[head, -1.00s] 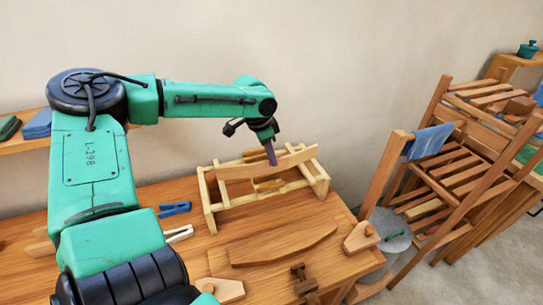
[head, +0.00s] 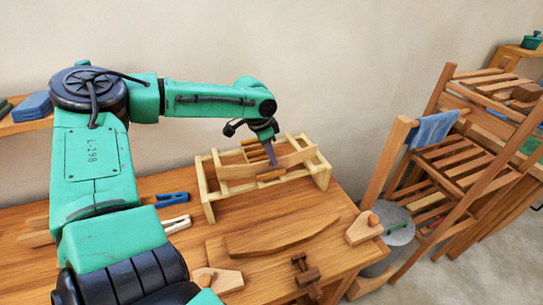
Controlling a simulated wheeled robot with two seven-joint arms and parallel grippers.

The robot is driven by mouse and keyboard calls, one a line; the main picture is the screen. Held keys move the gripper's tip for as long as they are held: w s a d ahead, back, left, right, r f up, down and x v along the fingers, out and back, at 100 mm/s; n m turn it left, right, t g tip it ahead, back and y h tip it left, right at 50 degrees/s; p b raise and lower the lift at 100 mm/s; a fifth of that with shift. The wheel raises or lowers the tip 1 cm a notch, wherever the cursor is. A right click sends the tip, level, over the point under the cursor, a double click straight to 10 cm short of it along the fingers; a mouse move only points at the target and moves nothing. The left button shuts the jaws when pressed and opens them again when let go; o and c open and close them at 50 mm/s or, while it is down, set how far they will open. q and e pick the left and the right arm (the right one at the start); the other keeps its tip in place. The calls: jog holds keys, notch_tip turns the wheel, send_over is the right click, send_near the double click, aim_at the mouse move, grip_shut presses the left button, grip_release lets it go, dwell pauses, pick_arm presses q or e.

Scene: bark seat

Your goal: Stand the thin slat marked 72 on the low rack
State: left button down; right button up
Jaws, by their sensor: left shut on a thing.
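My left gripper (head: 272,158) reaches in from the left and is shut on a thin, pale, slightly curved slat (head: 298,160). The slat lies lengthwise, long edge upright, across the low rack (head: 208,197), an open frame of pale wood on the bench. The slat is at about the height of the rack's top rails. I cannot tell whether it touches the rack. No number can be read on it. Another slat-like piece shows behind it, inside the rack. My right gripper is not in view.
On the bench (head: 170,240), a curved brown board (head: 280,240) lies in front of the rack. A blue clamp (head: 172,199) and a white clamp (head: 177,224) lie left of it. Wooden blocks (head: 364,228) sit near the edge.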

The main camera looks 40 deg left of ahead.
pick_arm(q)
jog(key=shift+f, duration=0.15)
dwell(0.4)
jog(key=c, duration=0.8)
grip_release()
jog(key=shift+c, duration=0.2)
jog(key=w+d+p+v, duration=0.1)
jog(key=w+p+v, duration=0.1)
jog(key=p+v, duration=0.8)
jog(key=shift+r, duration=0.7)
jog(key=shift+w, duration=0.1)
